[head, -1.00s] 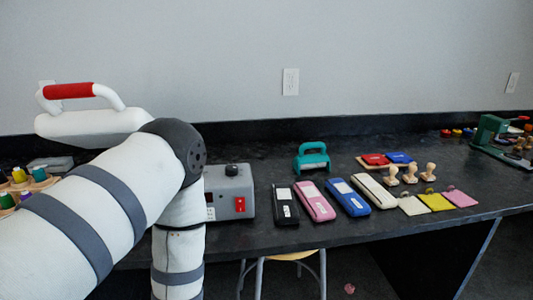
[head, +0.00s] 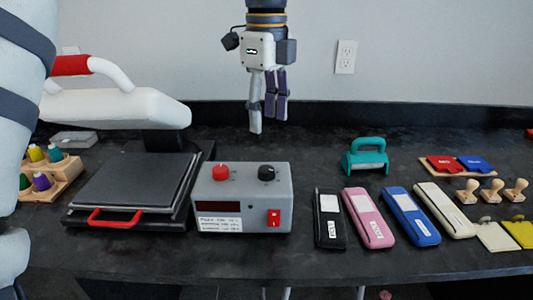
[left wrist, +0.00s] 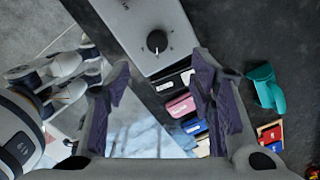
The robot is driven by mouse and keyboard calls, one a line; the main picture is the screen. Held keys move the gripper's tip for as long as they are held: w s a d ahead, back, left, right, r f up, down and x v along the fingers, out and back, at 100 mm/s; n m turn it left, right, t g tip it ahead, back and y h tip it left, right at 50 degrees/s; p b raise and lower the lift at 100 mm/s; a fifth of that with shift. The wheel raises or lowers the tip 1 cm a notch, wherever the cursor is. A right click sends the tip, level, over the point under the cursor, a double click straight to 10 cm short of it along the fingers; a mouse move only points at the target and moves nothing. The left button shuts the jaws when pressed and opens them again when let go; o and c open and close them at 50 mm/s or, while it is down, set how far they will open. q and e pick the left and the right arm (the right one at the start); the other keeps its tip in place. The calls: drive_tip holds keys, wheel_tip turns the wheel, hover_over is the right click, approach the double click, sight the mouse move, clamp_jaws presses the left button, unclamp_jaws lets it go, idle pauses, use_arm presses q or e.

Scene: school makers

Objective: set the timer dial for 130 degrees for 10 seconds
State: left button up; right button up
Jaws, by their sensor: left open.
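The grey control box (head: 243,205) has a red dial (head: 220,171) at its top left and a black dial (head: 267,173) at its top right. Its small print is too small to read, so I cannot tell which is the timer dial. My left gripper (head: 267,112) is open and empty, pointing down. In the head view it appears above the black dial, apart from the box. In the left wrist view the black dial (left wrist: 157,41) shows ahead of the spread fingers (left wrist: 161,78), with its pointer line visible. My right gripper is out of view.
A heat press (head: 130,185) with a raised white top (head: 115,107) stands left of the box. Black (head: 329,220), pink (head: 368,218) and blue (head: 411,216) cases lie to the right. A teal tool (head: 365,158) stands behind them. A red switch (head: 274,217) is on the box front.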

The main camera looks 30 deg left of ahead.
sight(266, 169)
use_arm(q)
drive_tip(key=f, duration=1.1)
drive_tip(key=shift+s+d, duration=0.15)
drive_tip(key=shift+s, duration=0.1)
drive_tip(key=c, duration=1.2)
